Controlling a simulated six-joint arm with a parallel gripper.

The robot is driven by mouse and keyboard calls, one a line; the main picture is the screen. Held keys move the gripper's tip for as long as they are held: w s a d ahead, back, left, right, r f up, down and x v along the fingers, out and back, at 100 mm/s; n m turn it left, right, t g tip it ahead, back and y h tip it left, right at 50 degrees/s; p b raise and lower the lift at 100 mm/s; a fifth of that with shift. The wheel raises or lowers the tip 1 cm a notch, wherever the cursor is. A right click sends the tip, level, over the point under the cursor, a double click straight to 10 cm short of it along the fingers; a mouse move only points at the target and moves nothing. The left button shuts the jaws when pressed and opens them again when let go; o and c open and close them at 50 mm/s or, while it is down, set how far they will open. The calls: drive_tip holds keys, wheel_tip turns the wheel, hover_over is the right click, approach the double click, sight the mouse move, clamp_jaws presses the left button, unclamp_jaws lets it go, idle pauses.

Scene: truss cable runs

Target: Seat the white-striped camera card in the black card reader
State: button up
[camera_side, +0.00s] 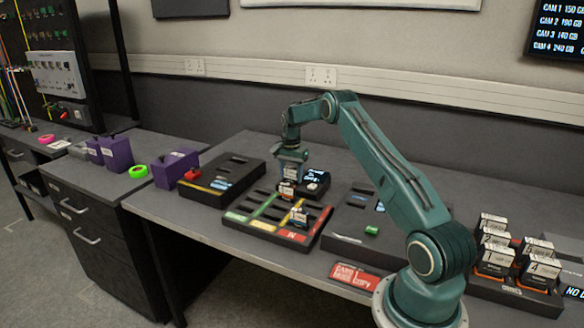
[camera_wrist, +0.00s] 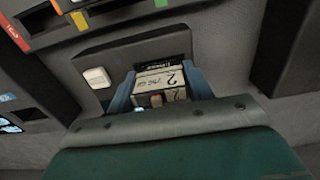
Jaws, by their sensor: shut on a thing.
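My gripper (camera_side: 290,157) points down near the middle of the bench, over the black card reader (camera_side: 317,178). In the wrist view my gripper (camera_wrist: 163,92) has its blue fingers shut on the sides of a card (camera_wrist: 160,80) with a white label reading "2" and what looks like "750 GB". The card is at the reader's dark slot, and the reader's black body (camera_wrist: 115,55) with a pale button surrounds it. I cannot tell how deep the card sits. Its stripe colour is not clear. In the side view the gripper and small size hide the contact.
A black tray (camera_side: 238,220) with green, yellow, orange and red marked slots lies in front, holding a card. Another black slotted tray (camera_side: 208,191) stands left. A card rack (camera_side: 518,292) with several cards is at right. A red sign (camera_side: 355,280) lies near the front edge.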

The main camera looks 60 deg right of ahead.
drive_tip(key=o, duration=1.4)
drive_tip(key=shift+r, duration=0.1)
drive_tip(key=shift+r, duration=3.7)
